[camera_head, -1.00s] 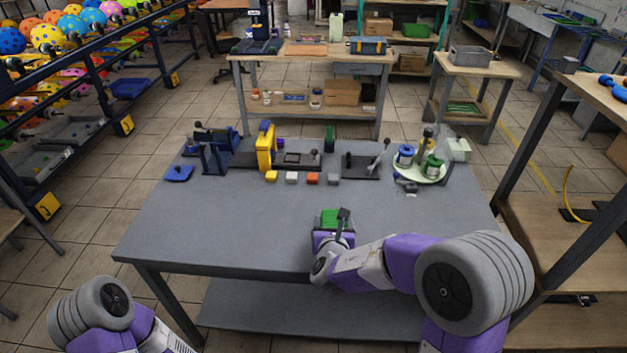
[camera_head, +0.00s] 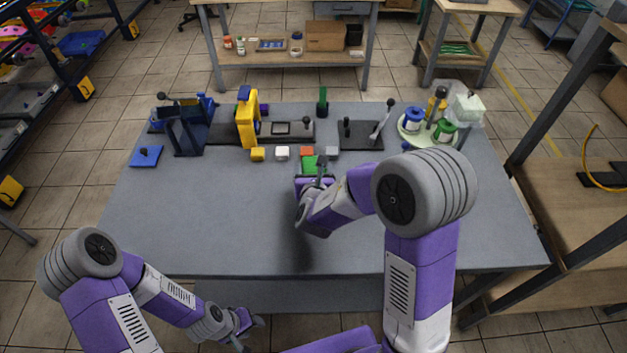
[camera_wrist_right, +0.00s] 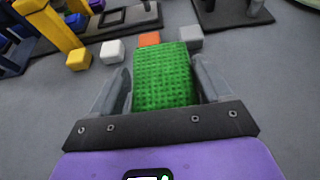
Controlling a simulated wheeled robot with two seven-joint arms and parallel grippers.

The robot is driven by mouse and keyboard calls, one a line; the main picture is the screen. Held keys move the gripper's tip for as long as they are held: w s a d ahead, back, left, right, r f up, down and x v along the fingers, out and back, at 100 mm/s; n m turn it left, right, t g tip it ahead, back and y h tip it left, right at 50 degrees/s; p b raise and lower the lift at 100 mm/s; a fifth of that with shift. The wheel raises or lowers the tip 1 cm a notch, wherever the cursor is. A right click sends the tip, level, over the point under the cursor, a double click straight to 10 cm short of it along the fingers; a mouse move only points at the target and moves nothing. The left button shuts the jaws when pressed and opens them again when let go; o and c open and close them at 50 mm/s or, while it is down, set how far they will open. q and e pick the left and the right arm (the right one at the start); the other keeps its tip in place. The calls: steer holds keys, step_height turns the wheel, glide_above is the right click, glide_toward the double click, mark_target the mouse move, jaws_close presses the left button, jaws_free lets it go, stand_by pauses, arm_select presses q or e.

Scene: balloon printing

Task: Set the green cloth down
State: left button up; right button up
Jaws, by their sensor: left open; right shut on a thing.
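The green cloth (camera_wrist_right: 163,78) is a bright green textured block-like piece between the fingers of my right gripper (camera_wrist_right: 163,88). In the head view the cloth (camera_head: 309,164) shows just beyond my right gripper (camera_head: 315,174), near the row of small blocks. The right gripper is shut on it, over the middle back of the table. I cannot tell whether the cloth touches the table top. My left gripper (camera_head: 250,330) is open and empty, low in front of the table's near edge.
On the grey table (camera_head: 220,220) small yellow (camera_head: 257,154), white (camera_head: 282,153), orange (camera_head: 307,152) and grey (camera_head: 332,153) blocks stand in a row. Behind are a yellow press (camera_head: 246,122), a lever device (camera_head: 362,132) and a round tray (camera_head: 406,136). The front of the table is clear.

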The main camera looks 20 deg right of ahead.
steer(key=shift+f+b, duration=0.7)
steer(key=shift+f, duration=1.3)
steer(key=shift+f, duration=0.1)
steer(key=o, duration=1)
steer(key=shift+c, duration=0.2)
